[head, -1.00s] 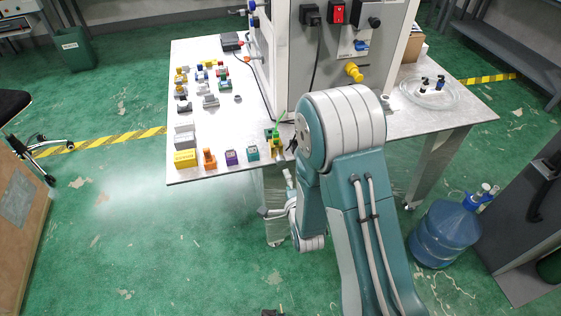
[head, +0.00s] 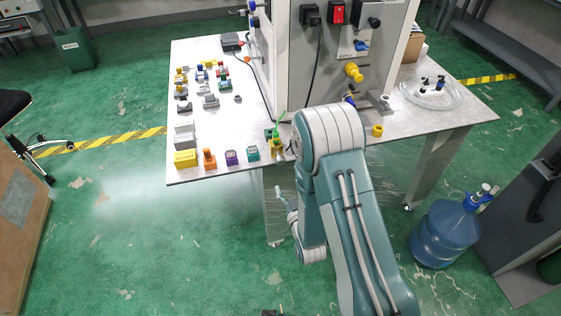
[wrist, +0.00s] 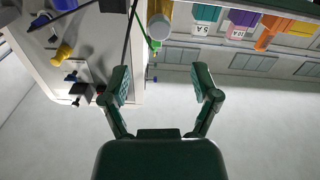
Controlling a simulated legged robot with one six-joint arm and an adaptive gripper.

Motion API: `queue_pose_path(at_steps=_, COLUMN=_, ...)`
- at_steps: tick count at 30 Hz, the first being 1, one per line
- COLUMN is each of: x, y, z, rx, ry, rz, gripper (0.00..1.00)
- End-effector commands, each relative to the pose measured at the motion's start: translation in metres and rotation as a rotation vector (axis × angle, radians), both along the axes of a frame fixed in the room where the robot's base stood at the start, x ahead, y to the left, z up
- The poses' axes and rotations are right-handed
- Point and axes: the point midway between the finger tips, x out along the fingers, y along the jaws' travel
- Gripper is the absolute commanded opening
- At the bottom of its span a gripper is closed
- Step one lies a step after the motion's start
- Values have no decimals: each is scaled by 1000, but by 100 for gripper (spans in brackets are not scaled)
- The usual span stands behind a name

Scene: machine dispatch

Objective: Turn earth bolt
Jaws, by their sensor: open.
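My gripper (wrist: 162,84) is open and empty in the wrist view, its two dark green fingers spread apart. The grey machine (head: 340,55) stands on the table; in the wrist view its panel (wrist: 95,45) appears at the upper left. A thin green wire (wrist: 142,28) ends in a small green piece between and beyond the fingertips, near the panel's edge. A green and yellow item (head: 276,141) stands at the table's front edge in the head view. I cannot tell for certain which part is the earth bolt. My arm hides part of the area below the machine.
The white table (head: 210,125) holds several small coloured parts at left. A yellow ring (head: 377,130) lies to the right of my arm. A clear coiled tube (head: 432,95) lies farther right. A blue water bottle (head: 445,235) stands on the floor at right.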

Motion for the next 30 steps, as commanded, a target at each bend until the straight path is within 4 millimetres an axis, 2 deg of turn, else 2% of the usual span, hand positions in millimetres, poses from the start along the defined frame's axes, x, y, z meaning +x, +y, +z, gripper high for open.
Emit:
queue_pose_path(at_steps=15, x=84, y=24, z=1, rx=4, ry=0, rz=0, gripper=79)
queue_pose_path(at_steps=21, x=97, y=28, z=0, rx=4, ry=2, rz=0, gripper=79)
queue_pose_path(at_steps=28, x=98, y=28, z=0, rx=4, ry=2, rz=0, gripper=79)
queue_pose_path(at_steps=29, x=98, y=28, z=0, rx=4, ry=2, rz=0, gripper=74)
queue_pose_path(at_steps=30, x=98, y=28, z=0, rx=4, ry=2, rz=0, gripper=56)
